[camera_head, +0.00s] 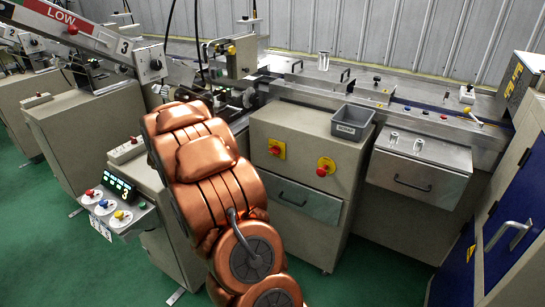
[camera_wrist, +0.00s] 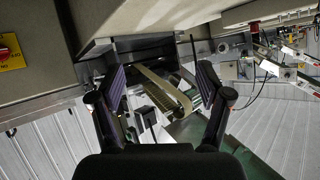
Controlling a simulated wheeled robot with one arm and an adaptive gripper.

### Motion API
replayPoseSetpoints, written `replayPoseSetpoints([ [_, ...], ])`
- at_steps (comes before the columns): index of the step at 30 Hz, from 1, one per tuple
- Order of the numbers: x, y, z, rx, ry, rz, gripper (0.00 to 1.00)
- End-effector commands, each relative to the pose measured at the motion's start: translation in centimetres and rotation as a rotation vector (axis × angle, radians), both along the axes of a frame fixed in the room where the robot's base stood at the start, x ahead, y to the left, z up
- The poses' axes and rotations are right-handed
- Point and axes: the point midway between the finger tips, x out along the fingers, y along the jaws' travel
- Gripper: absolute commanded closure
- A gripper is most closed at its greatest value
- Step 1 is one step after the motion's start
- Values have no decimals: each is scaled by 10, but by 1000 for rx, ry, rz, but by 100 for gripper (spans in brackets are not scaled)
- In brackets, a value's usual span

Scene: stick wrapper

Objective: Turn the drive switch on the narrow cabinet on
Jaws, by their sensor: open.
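A beige cabinet (camera_head: 300,135) stands right of my arm in the head view. Its front carries two red rotary switches on yellow plates, a left one (camera_head: 275,149) and a right one (camera_head: 325,167). I cannot tell which is the drive switch or read their settings. One red switch on a yellow plate (camera_wrist: 8,52) shows at the left edge of the wrist view, outside my fingers. My gripper (camera_wrist: 160,85) is open, with its two dark fingers apart and nothing held between them.
A grey bin (camera_head: 352,122) sits on the cabinet top. A control panel (camera_head: 118,205) with coloured knobs stands left of my arm. A drawer unit (camera_head: 418,170) and a blue cabinet door (camera_head: 510,235) are right. Green floor (camera_head: 375,265) is clear in front.

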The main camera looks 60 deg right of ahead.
Motion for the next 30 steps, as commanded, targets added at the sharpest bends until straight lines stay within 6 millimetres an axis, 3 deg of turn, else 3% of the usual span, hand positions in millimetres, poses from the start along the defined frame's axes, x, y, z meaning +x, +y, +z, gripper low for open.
replayPoseSetpoints([
  [1,-2,-26,-15,-31,-16,-56,23],
  [6,-22,-104,-44,-153,-63,-246,23],
  [12,-70,-183,-78,-313,-84,-474,23],
  [15,-99,-212,-93,-389,-79,-575,23],
  [22,-147,-245,-113,-506,-61,-723,23],
  [30,-159,-261,-116,-531,-55,-758,23],
])
